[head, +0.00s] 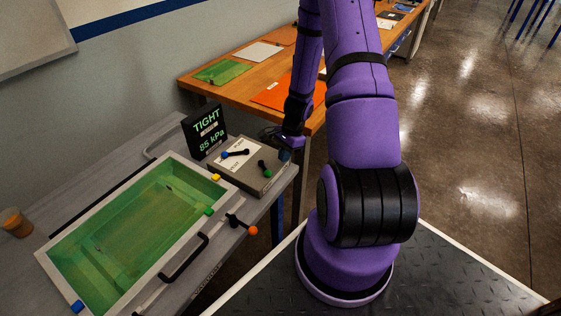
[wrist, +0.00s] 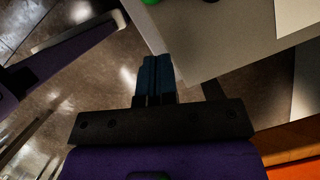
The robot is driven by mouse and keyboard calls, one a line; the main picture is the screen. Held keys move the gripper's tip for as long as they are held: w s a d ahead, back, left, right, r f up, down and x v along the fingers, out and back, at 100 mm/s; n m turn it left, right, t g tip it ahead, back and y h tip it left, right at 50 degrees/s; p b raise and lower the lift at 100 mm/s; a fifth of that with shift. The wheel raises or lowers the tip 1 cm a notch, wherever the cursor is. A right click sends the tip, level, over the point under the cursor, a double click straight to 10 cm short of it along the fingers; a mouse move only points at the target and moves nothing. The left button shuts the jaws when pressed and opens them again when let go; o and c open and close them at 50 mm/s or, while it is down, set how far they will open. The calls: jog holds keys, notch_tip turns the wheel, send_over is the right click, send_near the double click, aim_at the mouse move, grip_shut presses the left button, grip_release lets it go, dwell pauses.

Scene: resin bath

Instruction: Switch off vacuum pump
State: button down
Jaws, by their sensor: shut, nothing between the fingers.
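The vacuum pump box (head: 248,166) sits at the right end of the grey bench, with a white label plate on top. On it are a blue-tipped black lever (head: 235,153) and a green-tipped black lever (head: 265,169). A black display (head: 206,130) behind it reads TIGHT and 85 kPa. My gripper (head: 284,155) is beside the box's right edge, partly dark in the head view. In the wrist view my gripper's blue fingertips (wrist: 157,72) are together and empty, just off the box's edge (wrist: 225,45). A green tip (wrist: 151,2) shows at the top edge there.
A green bath (head: 130,232) with a pale rim fills the bench left of the box. A black handle (head: 186,259) and an orange-tipped lever (head: 242,224) stand at its front. A wooden table (head: 255,75) with folders lies behind. A brown cup (head: 15,222) stands far left.

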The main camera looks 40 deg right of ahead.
jog(key=v, duration=0.9)
jog(key=shift+a, duration=0.15)
jog(key=shift+w+r, duration=0.1)
jog(key=shift+r, duration=0.1)
